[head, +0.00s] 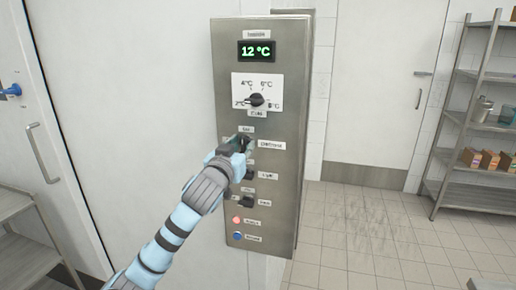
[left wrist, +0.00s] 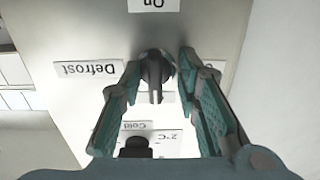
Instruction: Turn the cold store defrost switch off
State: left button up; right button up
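The defrost switch is a dark rotary knob (left wrist: 155,75) on the steel control panel (head: 285,60), beside a white "Defrost" label (head: 272,144). The label (left wrist: 88,68) also shows in the left wrist view, upside down. An "On" label (left wrist: 153,5) is on one side of the knob; a partly hidden label is on the other. My left gripper (head: 243,142) is at the knob in the head view. In the left wrist view its open fingers (left wrist: 160,68) stand either side of the knob, with gaps visible. The knob's ridge runs up and down there. My right gripper is out of view.
Above the switch are a temperature dial (head: 257,100) and a green 12 °C display (head: 257,51). Below are more dark switches (head: 247,201), a red button (head: 236,220) and a blue button (head: 238,236). Shelving (head: 480,125) stands at right; the tiled floor between is clear.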

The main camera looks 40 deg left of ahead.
pick_arm(q)
jog(key=shift+s+r, duration=0.3)
jog(key=shift+s, duration=0.15)
jog(key=shift+d+r, duration=0.1)
jog(key=shift+d, duration=0.1)
jog(key=shift+c, duration=0.6)
jog(key=shift+w+d, duration=0.15)
grip_shut()
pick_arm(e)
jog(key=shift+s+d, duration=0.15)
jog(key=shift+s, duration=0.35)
